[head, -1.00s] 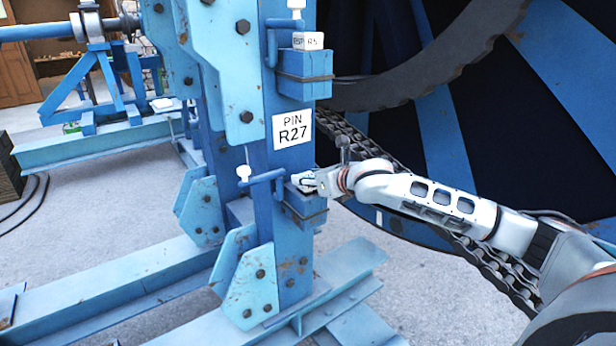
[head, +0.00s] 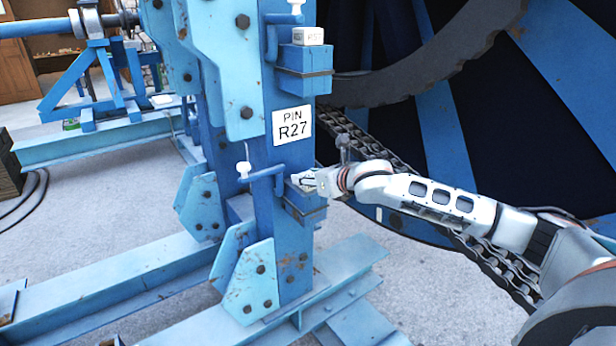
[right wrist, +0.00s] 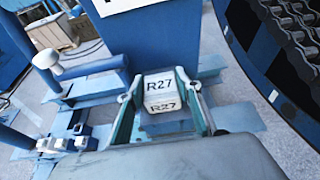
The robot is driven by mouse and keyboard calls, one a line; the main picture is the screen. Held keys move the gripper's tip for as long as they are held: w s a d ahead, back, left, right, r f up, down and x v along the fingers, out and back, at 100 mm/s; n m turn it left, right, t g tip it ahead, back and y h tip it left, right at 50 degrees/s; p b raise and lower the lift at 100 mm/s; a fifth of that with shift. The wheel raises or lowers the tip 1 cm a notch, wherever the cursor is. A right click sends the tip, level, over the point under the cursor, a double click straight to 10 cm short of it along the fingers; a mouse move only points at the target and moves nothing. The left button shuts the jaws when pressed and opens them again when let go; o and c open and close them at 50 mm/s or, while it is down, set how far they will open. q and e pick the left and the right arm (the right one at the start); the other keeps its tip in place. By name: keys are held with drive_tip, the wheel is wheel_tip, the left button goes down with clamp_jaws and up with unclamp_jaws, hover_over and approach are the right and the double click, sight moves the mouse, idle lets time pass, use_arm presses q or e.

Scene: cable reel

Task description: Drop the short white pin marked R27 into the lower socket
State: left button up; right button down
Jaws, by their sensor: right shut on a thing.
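The short white pin (right wrist: 160,88) has a block-shaped end marked R27 on two faces. It is between the fingers of my right gripper (right wrist: 163,104), which is shut on it. In the head view my right gripper (head: 309,180) is at the lower blue box (head: 308,207) on the column, under the PIN R27 plate (head: 292,125). I cannot tell whether the pin rests on that box or is clear of it. A lower blue bracket (head: 265,174) with a short upright tube (head: 280,186) is just left of the gripper. The socket's opening is not visible. My left gripper is out of view.
A white knob (head: 243,169) stands at the lower bracket's left end, also in the right wrist view (right wrist: 45,60). Another white block (head: 308,36) sits on the upper blue box (head: 303,68). A chain (head: 370,142) and the big reel (head: 480,110) are close on the right.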

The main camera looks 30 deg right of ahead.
drive_tip(key=shift+r, duration=0.1)
drive_tip(key=c, duration=1.3)
unclamp_jaws()
drive_tip(key=shift+s, duration=0.1)
drive_tip(key=v, duration=1.1)
drive_tip(key=shift+s, duration=0.4)
